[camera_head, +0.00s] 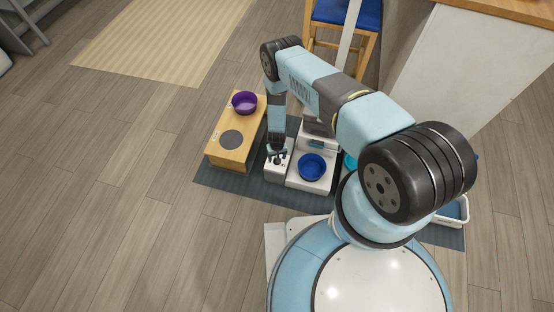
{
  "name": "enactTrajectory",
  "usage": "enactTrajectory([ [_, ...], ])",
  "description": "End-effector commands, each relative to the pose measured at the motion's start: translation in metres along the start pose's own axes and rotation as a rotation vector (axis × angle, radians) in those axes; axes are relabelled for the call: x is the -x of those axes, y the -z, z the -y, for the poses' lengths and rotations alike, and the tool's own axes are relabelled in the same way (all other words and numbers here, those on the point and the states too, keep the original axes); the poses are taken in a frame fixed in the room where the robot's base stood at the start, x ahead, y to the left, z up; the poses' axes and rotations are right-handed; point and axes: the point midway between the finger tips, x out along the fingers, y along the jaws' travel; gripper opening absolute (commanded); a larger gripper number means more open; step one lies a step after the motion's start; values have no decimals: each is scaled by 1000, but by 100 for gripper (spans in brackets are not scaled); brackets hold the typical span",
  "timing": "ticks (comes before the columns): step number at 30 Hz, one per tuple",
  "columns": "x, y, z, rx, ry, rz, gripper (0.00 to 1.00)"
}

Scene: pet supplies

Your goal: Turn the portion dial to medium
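A white feeder (305,184) stands on the dark mat, with a blue bowl (312,166) at its front. A small white box (276,174) sits directly left of the bowl, with small dark marks on its top. My gripper (279,157) points straight down over this box, at or very near its top. The portion dial cannot be made out; my gripper covers part of the box top where a dial could be. The fingers are too small and dark to tell their opening or any contact.
A wooden stand (226,158) with a purple bowl (245,101) and a dark round spot (231,139) is left of the box. A white-rimmed tray (457,211) lies right, partly behind my arm. A blue-seated chair (345,14) stands behind. The left floor is clear.

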Motion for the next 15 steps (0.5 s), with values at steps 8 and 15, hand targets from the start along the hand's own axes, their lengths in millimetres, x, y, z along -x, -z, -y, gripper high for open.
enactTrajectory([
  [8, -22, 0, 0, 0, 0, 1, 68],
  [15, -25, 0, 0, 0, 0, 0, 68],
])
